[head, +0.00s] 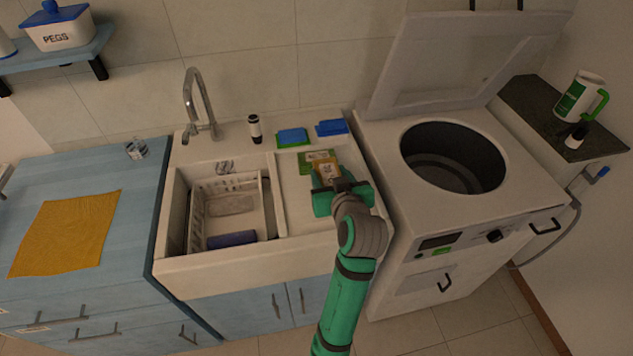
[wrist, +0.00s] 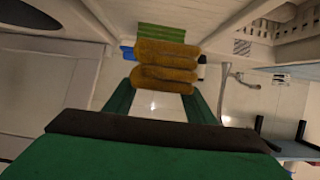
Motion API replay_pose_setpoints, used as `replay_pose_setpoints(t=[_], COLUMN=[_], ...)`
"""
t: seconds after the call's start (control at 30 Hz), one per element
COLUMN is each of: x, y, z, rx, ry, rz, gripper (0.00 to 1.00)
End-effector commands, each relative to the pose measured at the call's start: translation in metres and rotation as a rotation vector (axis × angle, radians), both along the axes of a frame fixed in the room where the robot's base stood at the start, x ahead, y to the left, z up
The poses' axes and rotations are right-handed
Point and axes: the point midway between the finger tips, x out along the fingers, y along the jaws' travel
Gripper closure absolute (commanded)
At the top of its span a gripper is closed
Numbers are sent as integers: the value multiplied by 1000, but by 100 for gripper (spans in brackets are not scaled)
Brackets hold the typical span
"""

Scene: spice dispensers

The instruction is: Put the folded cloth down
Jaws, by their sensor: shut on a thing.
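My gripper (head: 338,192) is over the right, drainboard side of the sink unit, coming in from the front. In the wrist view its two green fingers (wrist: 160,92) are shut on a folded ochre-brown cloth (wrist: 165,65), whose rounded folds stick out beyond the fingertips. In the head view only a small tan part of the cloth (head: 329,174) shows past the gripper. I cannot tell whether the cloth touches the drainboard (head: 294,198). A flat yellow cloth (head: 66,233) lies spread on the blue counter at the left.
A green item (head: 314,157) lies just beyond the cloth. Blue-topped sponges (head: 292,137) and a dark-and-white bottle (head: 255,128) are behind. The basin holds a white rack (head: 228,190). The open washing machine (head: 455,225) stands right. The blue counter (head: 130,190) has free room.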

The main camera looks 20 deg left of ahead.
Motion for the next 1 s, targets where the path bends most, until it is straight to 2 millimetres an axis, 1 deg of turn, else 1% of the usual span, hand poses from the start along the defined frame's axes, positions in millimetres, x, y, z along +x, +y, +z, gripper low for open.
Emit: replay_pose_setpoints(t=[0.03, 0.1, 0.2, 0.37, 0.57, 0.63, 0.7, 0.8, 0.9, 1.0], x=[7, 14, 22, 32, 39, 42, 42, 41, 42, 42], y=[11, 21, 32, 45, 52, 57, 56, 56, 55, 55], z=[-5, -14, -33, -52, -62, -69, -81, -93, -98, -98], rx=[1, 0, -1, -1, 0, 0, -1, 0, -1, 0], ry=[0, 2, 4, 2, 1, 1, 3, 1, 1, -1], rz=[4, 6, 6, 6, 5, 6, 5, 5, 4, 4], gripper=[74, 74, 74, 74, 74, 74, 74, 74, 74, 74])
